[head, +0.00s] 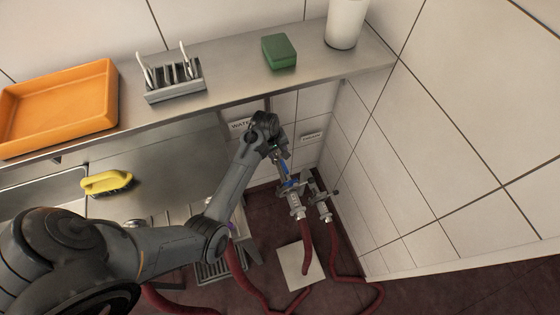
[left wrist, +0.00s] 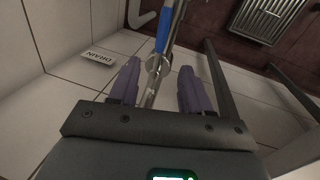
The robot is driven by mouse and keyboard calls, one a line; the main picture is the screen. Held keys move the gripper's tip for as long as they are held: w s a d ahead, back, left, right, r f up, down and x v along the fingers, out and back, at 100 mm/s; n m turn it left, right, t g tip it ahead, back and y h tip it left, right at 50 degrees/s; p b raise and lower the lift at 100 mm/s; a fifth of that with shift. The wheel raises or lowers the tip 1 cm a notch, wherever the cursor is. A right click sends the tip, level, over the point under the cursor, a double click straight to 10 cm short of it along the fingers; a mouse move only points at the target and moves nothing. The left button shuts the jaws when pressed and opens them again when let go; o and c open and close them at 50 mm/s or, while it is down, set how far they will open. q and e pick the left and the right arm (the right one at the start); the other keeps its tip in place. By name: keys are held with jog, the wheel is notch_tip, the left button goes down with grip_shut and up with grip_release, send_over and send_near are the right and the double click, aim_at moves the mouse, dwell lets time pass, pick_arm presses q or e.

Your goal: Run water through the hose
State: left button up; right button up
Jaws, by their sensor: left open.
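Two metal pipe fittings hang near the tiled corner in the head view, the left fitting (head: 297,203) and the right fitting (head: 322,205). A dark red hose (head: 307,245) runs down from the left one, and a second red hose (head: 332,245) from the right one. A blue part (head: 290,184) is on the left pipe; it also shows in the left wrist view (left wrist: 164,32). My left gripper (head: 283,163) is at this pipe. In the left wrist view its purple fingers (left wrist: 160,88) are apart, with the metal pipe between them. My right gripper is not seen.
A WATER label (head: 238,125) is on the wall; a DRAIN label (left wrist: 99,56) shows in the left wrist view. The metal shelf above holds an orange tray (head: 62,105), rack (head: 174,82), green sponge (head: 279,51) and white cylinder (head: 345,24). A yellow brush (head: 106,183) lies below.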

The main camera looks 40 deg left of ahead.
aim_at(282, 161)
pick_arm(q)
jog(key=f, duration=0.2)
jog(key=w+f+b, duration=0.1)
jog(key=f, duration=0.2)
jog(key=f+b, duration=0.1)
jog(key=f, duration=0.1)
jog(key=shift+w+d+f, duration=0.15)
jog(key=shift+d+f, duration=0.2)
jog(key=shift+f, duration=0.05)
grip_shut()
